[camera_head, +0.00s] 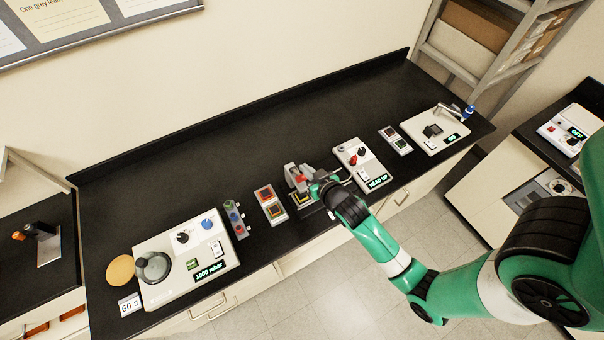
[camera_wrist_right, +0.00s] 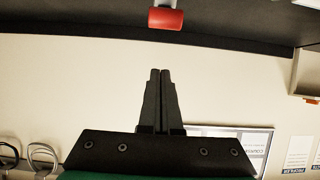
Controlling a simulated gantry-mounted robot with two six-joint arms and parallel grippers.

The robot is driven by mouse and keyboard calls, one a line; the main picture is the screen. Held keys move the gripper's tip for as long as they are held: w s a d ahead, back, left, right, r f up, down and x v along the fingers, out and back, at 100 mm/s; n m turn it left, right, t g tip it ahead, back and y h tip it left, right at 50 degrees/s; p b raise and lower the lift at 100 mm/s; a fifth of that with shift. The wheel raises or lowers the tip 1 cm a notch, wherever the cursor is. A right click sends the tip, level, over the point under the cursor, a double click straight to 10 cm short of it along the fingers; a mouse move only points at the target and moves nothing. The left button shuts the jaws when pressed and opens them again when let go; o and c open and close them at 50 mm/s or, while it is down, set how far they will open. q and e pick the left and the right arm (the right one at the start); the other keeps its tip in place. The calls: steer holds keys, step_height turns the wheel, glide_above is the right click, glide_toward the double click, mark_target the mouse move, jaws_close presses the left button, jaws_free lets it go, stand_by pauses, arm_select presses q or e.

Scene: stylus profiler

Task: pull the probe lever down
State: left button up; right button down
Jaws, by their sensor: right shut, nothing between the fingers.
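A small grey profiler-like device (camera_head: 291,172) stands on the black bench, with a red part (camera_head: 301,179) on its front side. A red cylindrical handle (camera_wrist_right: 166,18) shows at the top of the right wrist view; I take it for the probe lever on this device. My right gripper (camera_head: 314,184) reaches over the bench's front edge right beside the device and partly hides it. In the wrist view the fingers of the right gripper (camera_wrist_right: 160,72) are together and empty, pointing towards the red handle with a gap between. My left gripper is out of view.
A console (camera_head: 362,167) reading "HEAD UP" stands just right of the gripper. A tray of coloured squares (camera_head: 270,203) and a three-button strip (camera_head: 236,219) stand to the left. A large console (camera_head: 187,257) reads "1000 mbar". The bench behind (camera_head: 270,130) is clear.

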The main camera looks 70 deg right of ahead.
mark_target(302, 177)
steer(key=x, duration=0.6)
steer(key=shift+s+a+f, duration=0.75)
steer(key=shift+s+f, duration=0.15)
steer(key=shift+s+a+f, duration=0.25)
steer(key=shift+s+f, duration=0.05)
steer(key=shift+f, duration=0.1)
